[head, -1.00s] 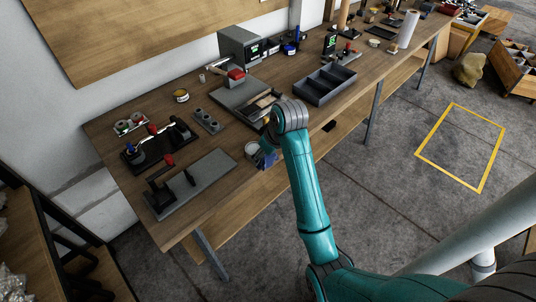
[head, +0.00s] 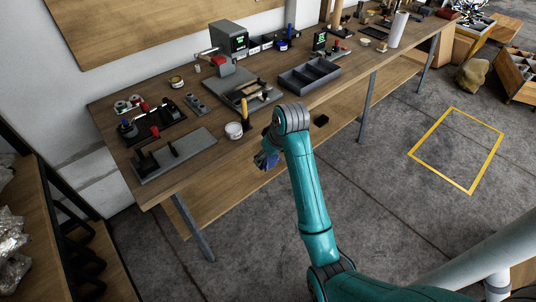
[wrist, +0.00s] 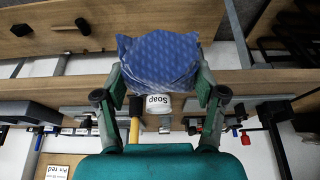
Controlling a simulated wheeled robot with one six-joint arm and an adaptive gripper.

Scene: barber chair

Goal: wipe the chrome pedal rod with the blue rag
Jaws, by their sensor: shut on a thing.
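The blue rag (wrist: 160,55) is a bunched, patterned cloth pinched between the two fingers of my gripper (wrist: 160,82) in the wrist view. In the head view the rag (head: 265,161) is a small blue patch beside my wrist, at the front edge of the bench. The gripper fingers are mostly hidden there by my arm. I cannot pick out the chrome pedal rod with certainty in either view. A grey plate with dark brackets and a red part (head: 172,156) lies at the bench's left front; its small parts are unclear.
Floor in front is open.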

